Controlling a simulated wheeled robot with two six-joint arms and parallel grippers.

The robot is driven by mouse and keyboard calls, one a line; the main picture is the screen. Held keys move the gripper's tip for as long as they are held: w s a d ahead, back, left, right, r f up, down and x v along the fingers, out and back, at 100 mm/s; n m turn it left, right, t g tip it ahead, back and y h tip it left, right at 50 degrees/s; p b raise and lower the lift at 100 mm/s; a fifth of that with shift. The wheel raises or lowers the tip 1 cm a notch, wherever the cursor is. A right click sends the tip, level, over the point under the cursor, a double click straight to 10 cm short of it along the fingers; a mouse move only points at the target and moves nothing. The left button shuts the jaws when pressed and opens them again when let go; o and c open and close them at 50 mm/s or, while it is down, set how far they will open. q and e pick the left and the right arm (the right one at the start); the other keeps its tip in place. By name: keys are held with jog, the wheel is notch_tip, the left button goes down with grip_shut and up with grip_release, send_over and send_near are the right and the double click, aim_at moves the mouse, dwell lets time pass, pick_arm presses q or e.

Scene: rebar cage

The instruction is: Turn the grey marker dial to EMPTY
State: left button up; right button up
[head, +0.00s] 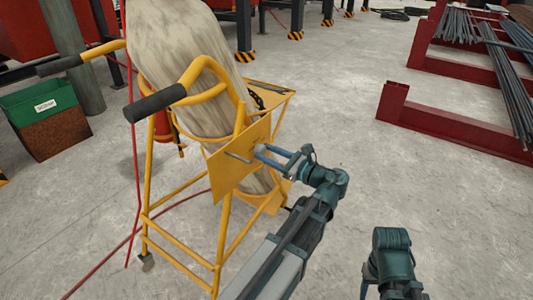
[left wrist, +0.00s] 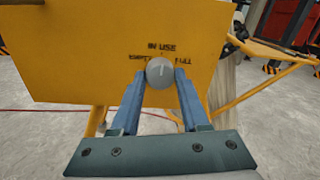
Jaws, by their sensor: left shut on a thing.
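The grey marker dial (left wrist: 160,72) is a round knob on a yellow plate (left wrist: 60,50). A pale line on its face points roughly upward, towards the words IN USE (left wrist: 161,47). My left gripper (left wrist: 160,85) is shut on the dial, one blue finger on each side. In the head view the left gripper (head: 264,154) reaches the plate from the right. Only part of my right arm shows at lower right; its gripper is not visible.
The plate hangs on a yellow trolley (head: 228,235) holding a large beige cylinder (head: 180,60). Its black-gripped handles (head: 155,103) jut left. A red hose (head: 136,170) runs down to the floor. A green bin (head: 40,102) stands left; red racks (head: 450,125) with bars stand right.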

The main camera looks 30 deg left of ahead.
pick_arm(q)
grip_shut()
jog(key=shift+n, duration=0.3)
jog(key=n, duration=0.5)
jog(key=shift+f+n+b, duration=0.1)
jog(key=shift+n+b, duration=0.3)
jog(key=n, duration=0.5)
jog(key=shift+n+g+y, duration=0.3)
jog(key=shift+n, duration=0.1)
jog(key=o, duration=0.6)
grip_release()
